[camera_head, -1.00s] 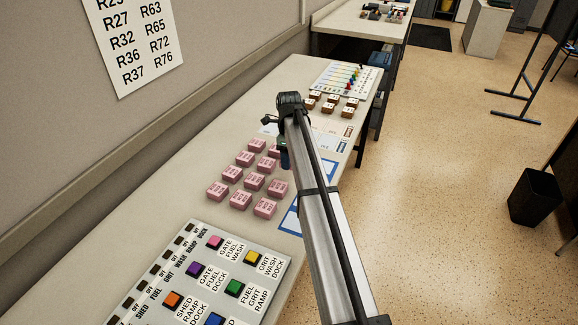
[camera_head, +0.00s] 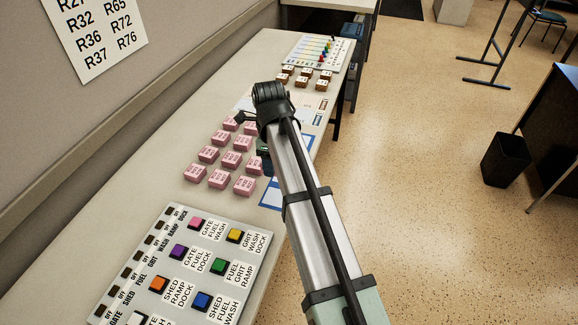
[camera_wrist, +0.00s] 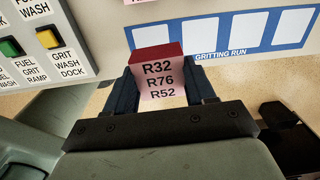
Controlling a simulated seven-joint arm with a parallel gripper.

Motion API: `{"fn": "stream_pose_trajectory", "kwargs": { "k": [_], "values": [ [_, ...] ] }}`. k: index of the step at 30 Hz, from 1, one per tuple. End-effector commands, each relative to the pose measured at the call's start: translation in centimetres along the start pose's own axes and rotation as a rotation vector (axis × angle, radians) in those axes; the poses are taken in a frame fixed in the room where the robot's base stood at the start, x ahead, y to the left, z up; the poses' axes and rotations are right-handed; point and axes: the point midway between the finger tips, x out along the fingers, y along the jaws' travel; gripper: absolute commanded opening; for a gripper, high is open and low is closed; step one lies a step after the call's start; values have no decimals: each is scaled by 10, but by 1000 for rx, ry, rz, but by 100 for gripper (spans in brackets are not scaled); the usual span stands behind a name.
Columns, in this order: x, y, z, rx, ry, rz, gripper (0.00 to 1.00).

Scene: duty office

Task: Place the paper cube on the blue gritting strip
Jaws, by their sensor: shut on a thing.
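In the wrist view, a pink paper cube (camera_wrist: 162,82) with a darker red top edge and the lettering R32, R76, R52 sits between the two dark fingers of my gripper (camera_wrist: 162,76), which is shut on it. The blue gritting strip (camera_wrist: 250,52), marked GRITTING RUN with white squares, lies on the bench beyond the cube and to its right. In the head view, part of the blue strip (camera_head: 270,195) shows left of my arm, which hides the held cube.
Several pink cubes (camera_head: 208,154) stand in rows on the bench left of my arm. A button panel (camera_head: 190,262) lies at the front. Brown blocks (camera_head: 302,82) and a board with coloured pegs (camera_head: 320,50) are at the back. A black bin (camera_head: 505,160) stands on the floor.

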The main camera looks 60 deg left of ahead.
Motion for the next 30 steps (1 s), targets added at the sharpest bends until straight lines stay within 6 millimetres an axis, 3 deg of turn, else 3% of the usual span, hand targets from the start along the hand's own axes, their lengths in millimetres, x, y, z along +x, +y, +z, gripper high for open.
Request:
{"fn": "stream_pose_trajectory", "kwargs": {
  "k": [1, 8, 18, 30],
  "values": [
    [2, 10, -6, 4, 1, 2, 24],
    [9, 15, -9, 39, 10, 16, 24],
    [58, 16, -10, 41, 11, 17, 24],
    [94, 16, -10, 41, 11, 17, 24]
  ]
}}
